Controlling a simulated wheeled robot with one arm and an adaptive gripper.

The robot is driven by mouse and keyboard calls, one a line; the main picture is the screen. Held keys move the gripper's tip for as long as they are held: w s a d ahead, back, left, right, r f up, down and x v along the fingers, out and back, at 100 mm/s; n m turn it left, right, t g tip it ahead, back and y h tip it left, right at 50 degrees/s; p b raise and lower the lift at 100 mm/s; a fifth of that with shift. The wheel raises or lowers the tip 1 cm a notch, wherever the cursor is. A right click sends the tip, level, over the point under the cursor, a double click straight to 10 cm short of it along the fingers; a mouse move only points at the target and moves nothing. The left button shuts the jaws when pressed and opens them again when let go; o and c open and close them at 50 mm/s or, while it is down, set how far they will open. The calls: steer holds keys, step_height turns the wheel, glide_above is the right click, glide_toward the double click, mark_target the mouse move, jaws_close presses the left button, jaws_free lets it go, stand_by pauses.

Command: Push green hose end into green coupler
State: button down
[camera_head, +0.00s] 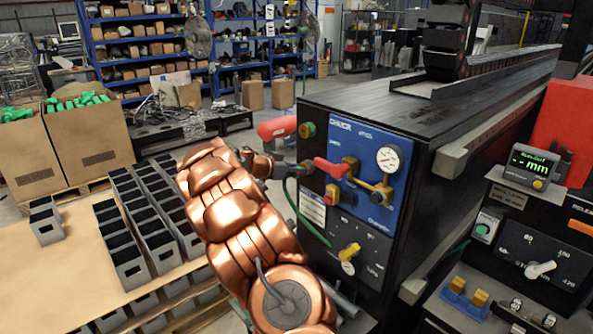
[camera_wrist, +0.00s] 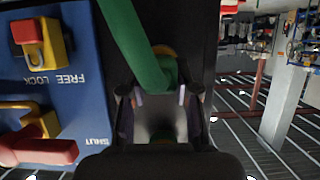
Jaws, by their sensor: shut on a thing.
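The green hose (camera_head: 305,223) rises in a loop from the lower front of the machine to my gripper (camera_head: 302,168). In the wrist view the hose (camera_wrist: 134,42) comes in from the top and bends down between the fingertips of my gripper (camera_wrist: 160,98), which is shut on its end. A round green-and-orange fitting (camera_head: 307,130), which looks like the green coupler, sits at the panel's upper left, above my gripper in the head view. A yellow-orange ring (camera_wrist: 164,50) shows partly behind the hose; I cannot tell whether it is the coupler. The hose tip is mostly hidden.
The blue panel (camera_head: 345,140) carries a red-handled valve (camera_head: 332,168), a gauge (camera_head: 388,159) and yellow fittings close to my gripper. A yellow knob (camera_head: 349,252) sits below. A control box (camera_head: 535,245) stands right. Grey bins (camera_head: 130,262) stand on the table at left.

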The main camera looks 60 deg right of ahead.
steer(key=shift+w+a+b, duration=0.25)
steer(key=shift+a+b, duration=0.65)
steer(key=shift+b, duration=0.35)
steer(key=shift+w+a+b, duration=0.25)
steer(key=shift+a+b, duration=0.6)
steer(key=shift+b, duration=0.35)
steer(key=a+b, duration=0.2)
steer(key=w+a+b, duration=0.1)
steer(key=a+b, duration=0.1)
steer(key=shift+w+a, duration=0.1)
steer(key=shift+a, duration=0.2)
stand_by(0.7)
steer(key=c, duration=1.5)
jaws_free()
jaws_close()
steer(key=shift+r, duration=0.1)
